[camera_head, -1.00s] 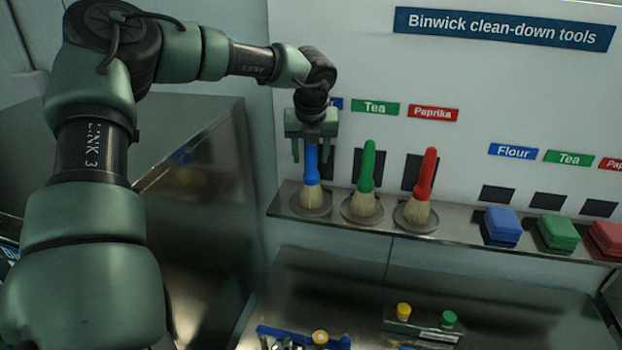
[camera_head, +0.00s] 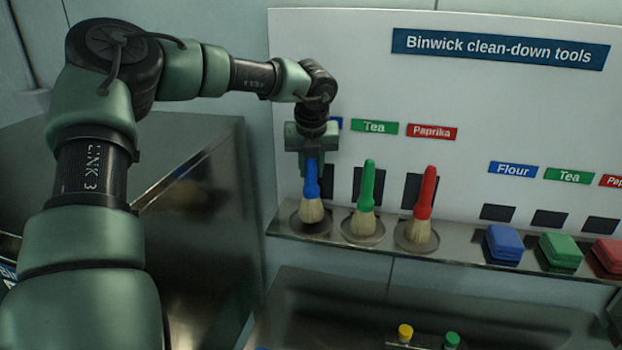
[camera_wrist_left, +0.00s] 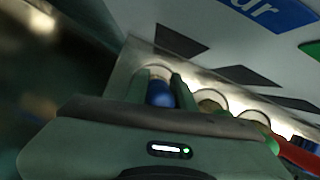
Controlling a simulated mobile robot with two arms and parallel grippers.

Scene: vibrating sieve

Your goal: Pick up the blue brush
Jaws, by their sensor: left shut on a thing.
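The blue brush (camera_head: 311,190) is upright, bristles down, at its round spot at the left end of the steel shelf (camera_head: 460,254). My left gripper (camera_head: 312,166) comes from above and is shut on its blue handle. In the left wrist view the blue handle (camera_wrist_left: 160,95) shows between the two fingers (camera_wrist_left: 159,88). The bristles are at or just above the dark round spot; I cannot tell if they touch it. My right gripper is not in view.
A green brush (camera_head: 366,195) and a red brush (camera_head: 423,205) stand close to the right on the same shelf. Blue, green and red pads (camera_head: 504,243) lie farther right. The labelled wall panel (camera_head: 350,60) is close behind the brushes. A steel cabinet (camera_head: 190,190) is at left.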

